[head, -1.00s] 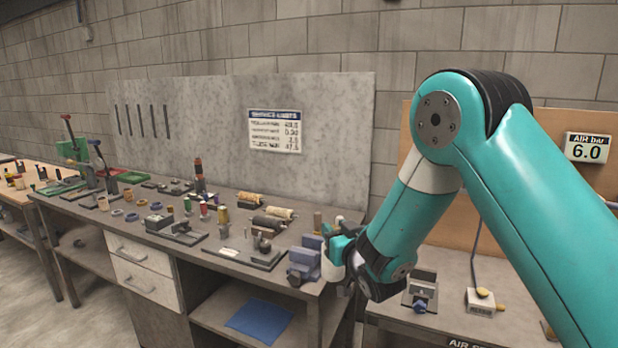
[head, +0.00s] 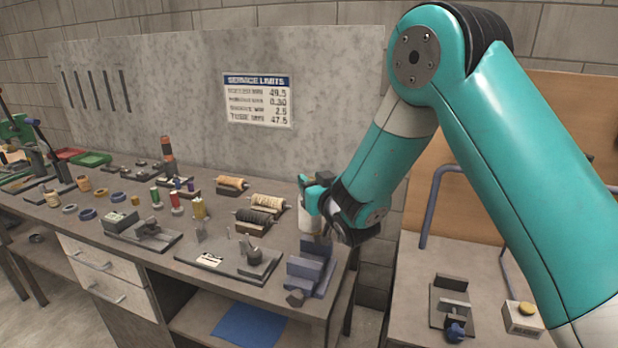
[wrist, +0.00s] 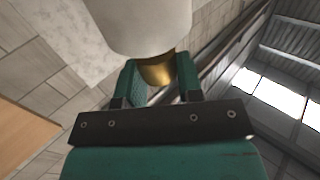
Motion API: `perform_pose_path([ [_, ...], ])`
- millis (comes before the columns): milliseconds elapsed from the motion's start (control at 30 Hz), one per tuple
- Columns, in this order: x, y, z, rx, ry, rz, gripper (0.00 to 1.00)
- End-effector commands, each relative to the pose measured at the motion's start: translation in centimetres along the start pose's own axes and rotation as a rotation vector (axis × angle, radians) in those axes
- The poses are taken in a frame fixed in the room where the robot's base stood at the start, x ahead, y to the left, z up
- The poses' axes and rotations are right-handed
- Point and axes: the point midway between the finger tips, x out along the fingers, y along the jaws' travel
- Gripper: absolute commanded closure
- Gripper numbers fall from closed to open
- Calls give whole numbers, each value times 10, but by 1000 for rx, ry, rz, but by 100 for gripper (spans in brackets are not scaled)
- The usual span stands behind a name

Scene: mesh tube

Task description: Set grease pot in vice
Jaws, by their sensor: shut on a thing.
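The grease pot (head: 308,222) is a white cylinder held in my gripper (head: 314,192), at the right end of the long bench. In the wrist view my gripper (wrist: 158,76) is shut on the pot's brass-coloured part (wrist: 159,70), and the white body (wrist: 140,22) extends beyond the fingers. The blue-grey vice (head: 311,268) stands at the bench's front right corner. In the head view the pot appears just above and behind the vice's top. I cannot tell the exact gap. The vice does not show in the wrist view.
Left of the vice are a dark tray with small metal parts (head: 225,262) and several spools (head: 262,202). A second bench on the right holds a grey fixture with a blue knob (head: 452,308) and a box with a yellow button (head: 523,318).

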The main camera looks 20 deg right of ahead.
Motion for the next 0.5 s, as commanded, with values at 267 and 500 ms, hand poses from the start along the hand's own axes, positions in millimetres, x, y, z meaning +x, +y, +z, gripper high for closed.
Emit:
perform_pose_path([
  [267,0,2,22,0,1,2,100],
  [500,0,1,48,0,2,1,100],
])
